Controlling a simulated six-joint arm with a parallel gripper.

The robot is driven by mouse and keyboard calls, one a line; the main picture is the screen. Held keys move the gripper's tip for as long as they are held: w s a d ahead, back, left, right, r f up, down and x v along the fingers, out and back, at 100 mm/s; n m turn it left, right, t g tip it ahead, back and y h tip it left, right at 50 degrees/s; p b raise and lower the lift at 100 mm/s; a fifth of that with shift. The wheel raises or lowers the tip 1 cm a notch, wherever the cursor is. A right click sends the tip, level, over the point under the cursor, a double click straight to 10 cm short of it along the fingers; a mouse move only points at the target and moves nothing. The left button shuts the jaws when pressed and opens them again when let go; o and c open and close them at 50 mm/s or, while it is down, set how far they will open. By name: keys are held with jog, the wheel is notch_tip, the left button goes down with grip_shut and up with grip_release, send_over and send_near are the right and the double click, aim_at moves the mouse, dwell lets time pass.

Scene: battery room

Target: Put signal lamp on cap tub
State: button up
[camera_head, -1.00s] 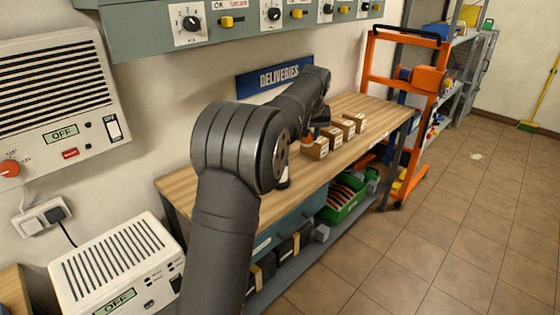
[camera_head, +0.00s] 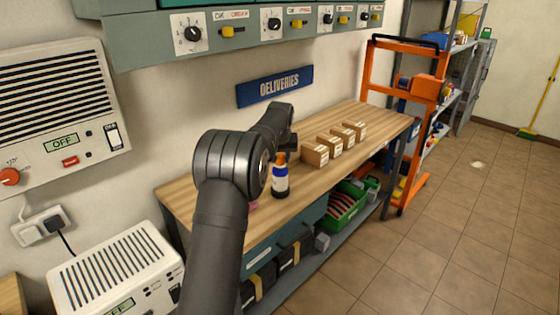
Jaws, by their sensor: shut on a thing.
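My gripper (camera_head: 286,150) is at the end of the dark arm, low over the wooden workbench, and partly hidden by my own wrist. It is shut on a small orange thing, which I take as the signal lamp (camera_head: 280,158). The lamp shows just above a bottle with a blue and white body (camera_head: 280,182) standing on the bench. I cannot tell whether the two touch. A small pink thing (camera_head: 254,204) peeks out beside my arm near the bench's front edge. It may be the cap tub, but my arm hides most of it.
Several cardboard boxes (camera_head: 336,145) stand in a row on the bench (camera_head: 375,118), right of my gripper. A green crate (camera_head: 345,207) sits on the shelf below. An orange trolley (camera_head: 408,120) stands at the bench's far end. Bare bench top lies between the bottle and boxes.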

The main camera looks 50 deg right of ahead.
jog(key=shift+f, duration=0.65)
jog(key=shift+f, duration=0.1)
jog(key=o, duration=1)
jog(key=v, duration=1.2)
jog(key=shift+d, duration=0.1)
